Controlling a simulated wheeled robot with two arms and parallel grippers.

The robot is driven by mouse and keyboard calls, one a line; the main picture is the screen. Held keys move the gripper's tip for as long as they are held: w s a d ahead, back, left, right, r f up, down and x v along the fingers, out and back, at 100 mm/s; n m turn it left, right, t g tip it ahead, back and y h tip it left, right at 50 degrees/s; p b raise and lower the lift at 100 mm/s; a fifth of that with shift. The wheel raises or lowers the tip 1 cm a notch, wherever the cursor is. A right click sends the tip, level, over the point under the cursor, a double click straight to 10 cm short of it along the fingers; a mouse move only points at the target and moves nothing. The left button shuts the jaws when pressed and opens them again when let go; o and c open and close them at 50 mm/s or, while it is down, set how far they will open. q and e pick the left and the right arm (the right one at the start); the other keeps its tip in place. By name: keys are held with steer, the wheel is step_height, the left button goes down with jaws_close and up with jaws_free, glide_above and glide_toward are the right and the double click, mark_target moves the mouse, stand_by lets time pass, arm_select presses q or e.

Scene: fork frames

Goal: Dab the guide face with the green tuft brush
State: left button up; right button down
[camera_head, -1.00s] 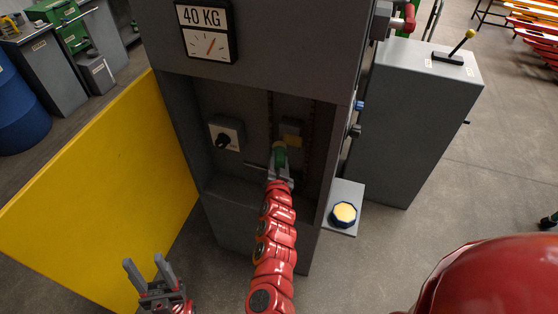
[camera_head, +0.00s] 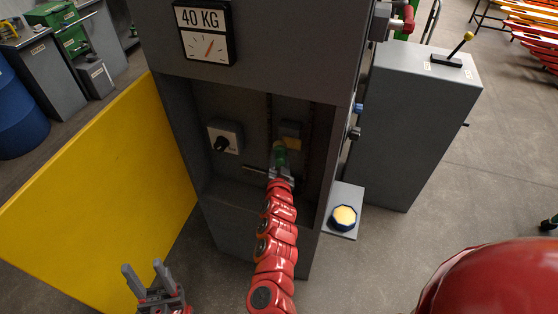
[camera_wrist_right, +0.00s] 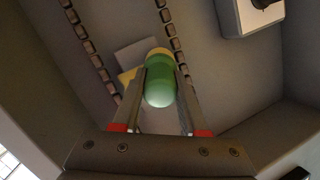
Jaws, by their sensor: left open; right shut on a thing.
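My right gripper (camera_head: 281,170) reaches into the recess of the grey cabinet and is shut on the green brush (camera_head: 280,153). In the right wrist view the brush (camera_wrist_right: 160,84) stands between the two fingers (camera_wrist_right: 160,95), its rounded green end towards the camera and a yellowish far end beyond. A small grey block with a yellow lower part (camera_head: 291,134), perhaps the guide face, is just beyond the brush; it also shows in the right wrist view (camera_wrist_right: 133,52). I cannot tell whether the brush touches it. My left gripper (camera_head: 142,270) is open and empty at the lower left.
Chains run up the recess on both sides of the block. A black knob on a white plate (camera_head: 225,137) sits left of the brush. A dial reading 40 KG (camera_head: 206,32) is above. A yellow panel (camera_head: 100,195) stands left, and a yellow-topped button (camera_head: 344,216) sits on a shelf right.

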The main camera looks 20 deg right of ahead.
steer(key=shift+s+r, duration=0.1)
steer(key=shift+r, duration=0.3)
steer(key=shift+f, duration=0.1)
steer(key=shift+f+b, duration=0.55)
steer(key=shift+f, duration=0.3)
steer(key=shift+r, duration=0.1)
steer(key=shift+r+p, duration=0.65)
steer(key=shift+r, duration=0.25)
steer(key=shift+f, duration=0.2)
